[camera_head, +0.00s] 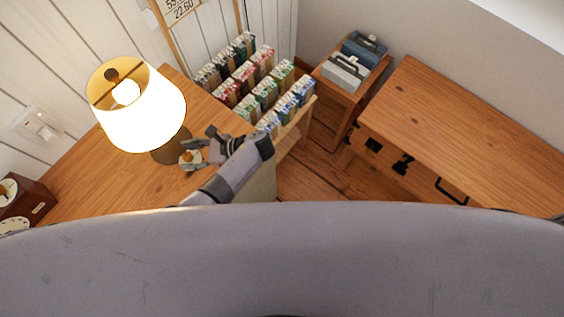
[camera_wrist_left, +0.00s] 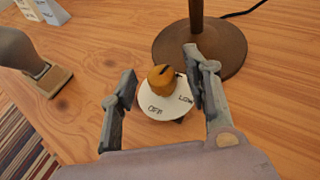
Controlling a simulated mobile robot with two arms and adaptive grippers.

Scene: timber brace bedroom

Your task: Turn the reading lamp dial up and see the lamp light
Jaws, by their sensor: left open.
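The reading lamp (camera_head: 141,108) stands on the wooden table at left in the head view, its cream shade lit with a glowing bulb inside. Its round brown base (camera_wrist_left: 199,50) shows in the left wrist view. The dial (camera_wrist_left: 162,80) is an orange-brown knob with a dark pointer line on a white disc. OFF and LOW are readable on the disc; the pointer faces toward the lamp base side. My left gripper (camera_head: 203,146) is open, with its fingers on either side of the dial (camera_head: 191,157); contact cannot be told. My right gripper is not in view.
Racks of colourful small boxes (camera_head: 263,86) stand beyond the lamp. A wall switch (camera_head: 40,127) and a dark wooden box with round dials (camera_head: 20,203) are at left. Another wooden table (camera_head: 471,134) is at right. A grey-handled object (camera_wrist_left: 35,62) stands left of the gripper.

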